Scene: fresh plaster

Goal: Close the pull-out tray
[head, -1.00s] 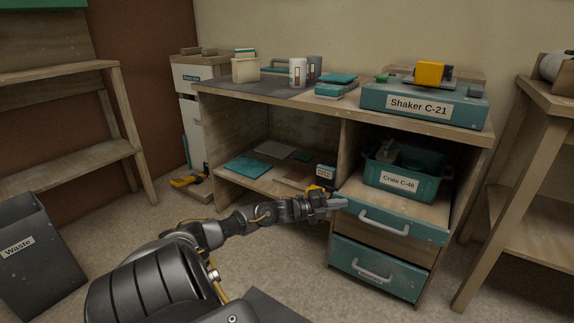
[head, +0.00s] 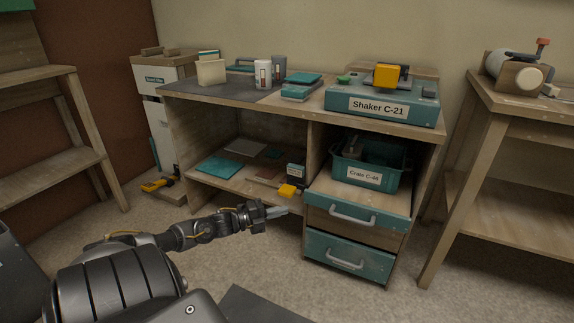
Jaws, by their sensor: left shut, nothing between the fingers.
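The pull-out tray has a teal front with a pale bar handle (head: 353,216) and a bare wooden top (head: 362,193). It sits in the right bay of the bench, its front standing forward of the bay. My left gripper (head: 284,211) is shut and empty, just left of the tray front's left end. The two look slightly apart in the picture; I cannot tell the depth between them. My right gripper is not in view.
Crate C-46 (head: 364,176) stands behind the tray's front part. A teal drawer (head: 347,260) is below. A yellow-ended item (head: 287,190) lies at the left bay's edge, close above my gripper. A side table (head: 515,215) stands right; floor before the drawer is clear.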

